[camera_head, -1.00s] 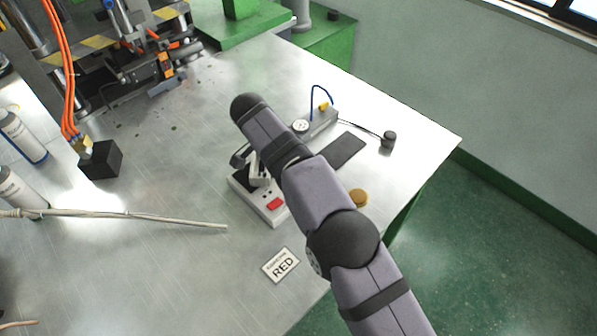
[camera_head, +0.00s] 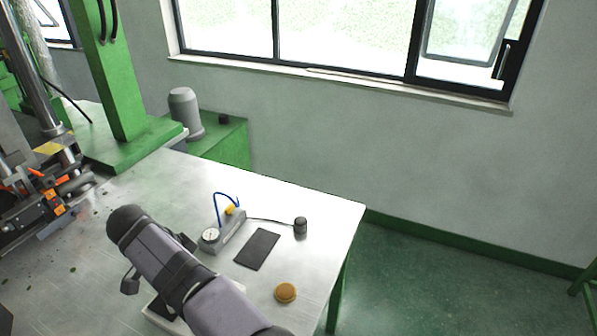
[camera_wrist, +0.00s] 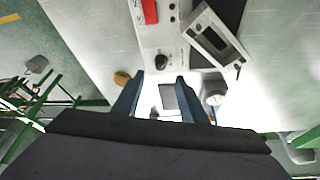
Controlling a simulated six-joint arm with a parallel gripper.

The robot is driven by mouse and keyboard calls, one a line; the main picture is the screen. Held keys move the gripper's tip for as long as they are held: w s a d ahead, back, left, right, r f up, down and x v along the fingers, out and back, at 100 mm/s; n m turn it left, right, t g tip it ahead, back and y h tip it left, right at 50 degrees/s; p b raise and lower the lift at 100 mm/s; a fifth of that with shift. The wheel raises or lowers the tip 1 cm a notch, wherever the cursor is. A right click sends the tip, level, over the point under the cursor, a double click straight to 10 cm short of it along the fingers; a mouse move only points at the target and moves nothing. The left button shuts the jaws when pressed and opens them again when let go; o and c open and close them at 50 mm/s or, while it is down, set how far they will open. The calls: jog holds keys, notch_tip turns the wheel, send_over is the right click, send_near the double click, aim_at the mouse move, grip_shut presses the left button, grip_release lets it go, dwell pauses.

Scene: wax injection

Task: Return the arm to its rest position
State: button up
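My arm (camera_head: 185,280) reaches over the metal table (camera_head: 328,215) from the lower edge of the head view. Its rounded dark joint (camera_head: 125,222) lies left of the gauge. My gripper cannot be made out in the head view; the arm hides that area. In the wrist view my gripper (camera_wrist: 160,78) shows two blue-grey fingers set apart, with nothing held between them. The tabletop and a dark pad (camera_wrist: 170,97) show beyond and between the fingers.
A gauge block (camera_head: 228,233) with a blue tube, a dark pad (camera_head: 257,249) and a tan disc (camera_head: 285,293) are on the table. A white control box (camera_wrist: 155,38) with a red switch is near the gripper. Machinery (camera_head: 40,195) stands at the left.

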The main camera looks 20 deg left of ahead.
jog(key=w+d+r+n+g, duration=0.2)
jog(key=w+d, duration=1.2)
jog(key=d, duration=0.5)
jog(key=d+f+g, duration=0.1)
jog(key=d, duration=1.6)
jog(key=s+d+f, duration=0.3)
jog(key=s+d, duration=0.5)
jog(key=d, duration=0.1)
jog(key=s+d+f+n+g+y, duration=0.1)
jog(key=s+d+f, duration=0.2)
jog(key=s+d, duration=0.5)
jog(key=shift+d, duration=0.7)
